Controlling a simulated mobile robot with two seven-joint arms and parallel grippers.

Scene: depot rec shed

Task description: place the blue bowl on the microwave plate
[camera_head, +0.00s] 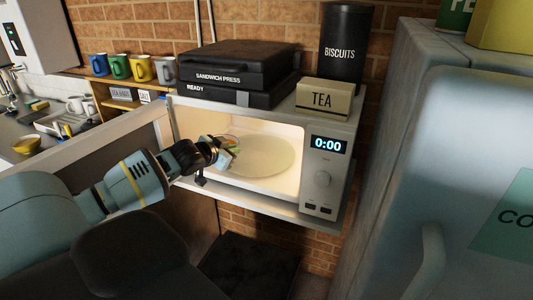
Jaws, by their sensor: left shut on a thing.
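The microwave (331,150) stands open, with a pale round plate (268,158) inside on its floor. My left gripper (219,152) reaches in at the left of the opening and is shut on a small bowl (229,141). The bowl looks bluish-grey with green and orange bits in it, and my gripper partly hides it. The bowl is at the left part of the plate; I cannot tell whether it touches the plate. My right gripper is not in view.
A fridge (450,130) stands close at the right. Several mugs line a shelf at the left; a yellow bowl (27,146) sits on the counter.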

